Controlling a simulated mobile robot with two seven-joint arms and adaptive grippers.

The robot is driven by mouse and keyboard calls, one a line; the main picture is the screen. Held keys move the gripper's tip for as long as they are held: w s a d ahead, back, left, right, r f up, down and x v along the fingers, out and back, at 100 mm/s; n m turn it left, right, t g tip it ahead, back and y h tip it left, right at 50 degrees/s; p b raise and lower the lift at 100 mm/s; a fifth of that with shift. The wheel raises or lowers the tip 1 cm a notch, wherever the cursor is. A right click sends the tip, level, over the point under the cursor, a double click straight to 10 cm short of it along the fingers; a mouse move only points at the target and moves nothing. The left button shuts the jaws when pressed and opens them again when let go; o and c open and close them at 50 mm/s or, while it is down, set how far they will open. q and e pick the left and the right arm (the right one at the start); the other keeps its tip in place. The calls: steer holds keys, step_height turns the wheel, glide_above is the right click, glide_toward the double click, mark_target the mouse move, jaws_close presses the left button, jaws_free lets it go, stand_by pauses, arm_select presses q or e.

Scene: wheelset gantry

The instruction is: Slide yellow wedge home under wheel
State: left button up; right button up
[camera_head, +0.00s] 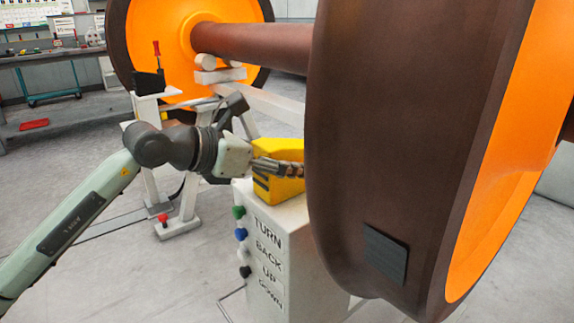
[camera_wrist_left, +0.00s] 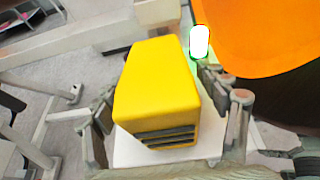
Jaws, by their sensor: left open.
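The yellow wedge (camera_head: 284,188) sits on the white control box (camera_head: 262,222), just left of the near dark-rimmed wheel (camera_head: 385,130). The wheel's rim hides part of the box top, so I cannot tell whether wedge and wheel touch. My left gripper (camera_head: 282,168) is at the wedge. In the left wrist view the wedge (camera_wrist_left: 157,92) lies between the fingers of the open left gripper (camera_wrist_left: 158,88), one finger on each side. Dark ridges mark its near end. The orange wheel face (camera_wrist_left: 265,35) is at upper right. My right gripper is not in view.
The box front has coloured buttons (camera_head: 241,234) labelled TURN, BACK, UP and DOWN. A thick brown axle (camera_head: 250,45) runs to the far orange wheel (camera_head: 160,35). A white stand (camera_head: 178,226) is behind my left arm. A workbench (camera_head: 45,57) is at far left.

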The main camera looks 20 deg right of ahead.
arm_select(q)
steer(key=shift+d+f, duration=0.15)
steer(key=shift+d, duration=0.1)
steer(key=c, duration=1.6)
steer(key=shift+c, duration=0.4)
steer(key=shift+w+r, duration=0.1)
steer(key=shift+r, duration=0.15)
